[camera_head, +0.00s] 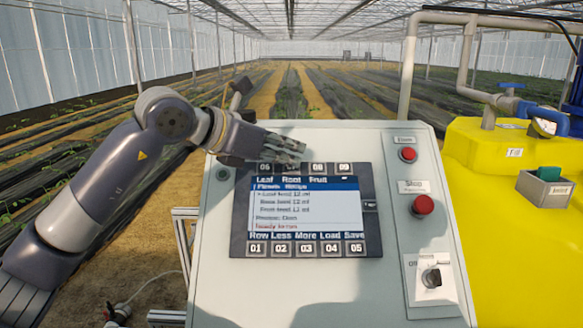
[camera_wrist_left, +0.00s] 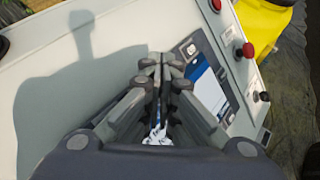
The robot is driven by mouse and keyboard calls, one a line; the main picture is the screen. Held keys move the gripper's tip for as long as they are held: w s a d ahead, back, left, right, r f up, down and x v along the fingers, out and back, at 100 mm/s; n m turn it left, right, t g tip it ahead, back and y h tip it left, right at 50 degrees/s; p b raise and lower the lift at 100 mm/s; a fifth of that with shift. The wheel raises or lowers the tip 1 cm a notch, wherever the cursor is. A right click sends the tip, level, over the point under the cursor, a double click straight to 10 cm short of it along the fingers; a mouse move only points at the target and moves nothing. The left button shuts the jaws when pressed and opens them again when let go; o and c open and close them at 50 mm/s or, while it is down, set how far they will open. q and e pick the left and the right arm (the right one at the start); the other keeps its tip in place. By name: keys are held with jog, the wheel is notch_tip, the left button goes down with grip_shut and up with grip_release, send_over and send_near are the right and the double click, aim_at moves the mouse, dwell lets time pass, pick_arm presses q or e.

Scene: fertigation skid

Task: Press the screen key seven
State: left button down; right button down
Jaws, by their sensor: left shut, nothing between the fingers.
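The control panel's screen (camera_head: 305,210) is lit, with a blue header and lines of text. A top row of dark keys shows 06 (camera_head: 265,168), 08 (camera_head: 317,168) and 09 (camera_head: 344,168). The place between 06 and 08, where key seven would sit, is mostly covered by my left gripper (camera_head: 300,150). This gripper is shut and empty, its fingertips over the screen's top edge; I cannot tell whether they touch. In the left wrist view the shut fingers (camera_wrist_left: 165,62) point at the panel beside the screen (camera_wrist_left: 208,90). My right gripper is out of view.
A bottom row of keys, 01 (camera_head: 257,249) to 05 (camera_head: 356,248), lies under the screen. Right of it are two red buttons (camera_head: 408,154) (camera_head: 423,205) and a rotary switch (camera_head: 431,277). A yellow tank (camera_head: 480,220) and grey pipes (camera_head: 408,70) stand to the right.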

pick_arm(q)
jog(key=shift+f, duration=0.1)
jog(key=shift+w+f, duration=0.25)
jog(key=shift+w+f+b, duration=0.25)
jog(key=shift+f+b, duration=0.05)
jog(key=shift+b, duration=0.1)
dwell(0.8)
jog(key=shift+s, duration=0.1)
jog(key=shift+s+r, duration=0.45)
jog(key=shift+r, duration=0.15)
jog(key=shift+r, duration=0.1)
jog(key=shift+s+r, duration=0.35)
jog(key=shift+r, duration=0.1)
jog(key=s+r, duration=0.2)
jog(key=shift+s+r, duration=0.3)
